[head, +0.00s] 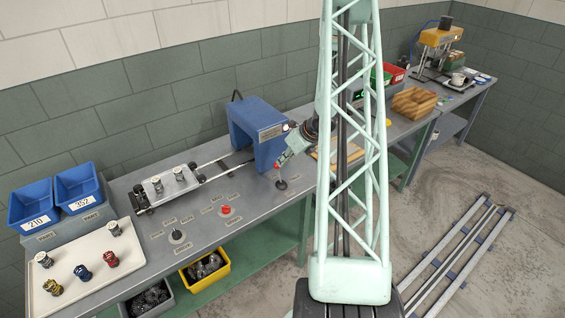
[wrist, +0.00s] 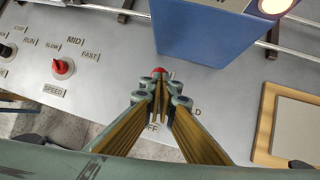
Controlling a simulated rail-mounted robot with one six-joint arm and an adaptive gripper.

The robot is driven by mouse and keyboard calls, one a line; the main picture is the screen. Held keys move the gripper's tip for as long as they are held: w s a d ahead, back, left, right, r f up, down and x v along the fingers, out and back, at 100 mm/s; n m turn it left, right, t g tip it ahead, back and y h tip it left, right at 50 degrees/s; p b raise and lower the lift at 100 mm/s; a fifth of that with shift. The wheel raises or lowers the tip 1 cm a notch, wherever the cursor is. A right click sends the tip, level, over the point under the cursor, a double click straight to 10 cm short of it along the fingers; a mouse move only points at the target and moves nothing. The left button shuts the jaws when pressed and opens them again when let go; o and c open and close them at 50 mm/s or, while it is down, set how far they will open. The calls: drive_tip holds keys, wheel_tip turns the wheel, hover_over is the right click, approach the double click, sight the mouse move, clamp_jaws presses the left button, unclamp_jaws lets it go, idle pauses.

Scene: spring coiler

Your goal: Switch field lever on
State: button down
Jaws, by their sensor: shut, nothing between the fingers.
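The field lever (head: 281,184) stands on the grey bench in front of the blue housing, with a dark round base and a thin stem. Its red knob (wrist: 159,70) shows just beyond my fingertips in the wrist view. My gripper (wrist: 161,90) is shut and empty, its fingertips close to the knob; I cannot tell whether they touch it. In the head view my gripper (head: 281,162) is beside the top of the lever.
The blue housing (head: 257,131) stands just behind the lever. The red speed knob (head: 225,210) and a black knob (head: 177,236) are to the left. A wooden-framed board (wrist: 290,125) lies to the right. A wheeled carriage (head: 165,187) sits on rails at the left.

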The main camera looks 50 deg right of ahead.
drive_tip(key=shift+s+r, duration=0.1)
drive_tip(key=shift+s, duration=0.05)
drive_tip(key=v, duration=1.3)
drive_tip(key=shift+s+b, duration=0.3)
drive_tip(key=shift+s, duration=0.15)
drive_tip(key=shift+a, duration=0.1)
idle(0.8)
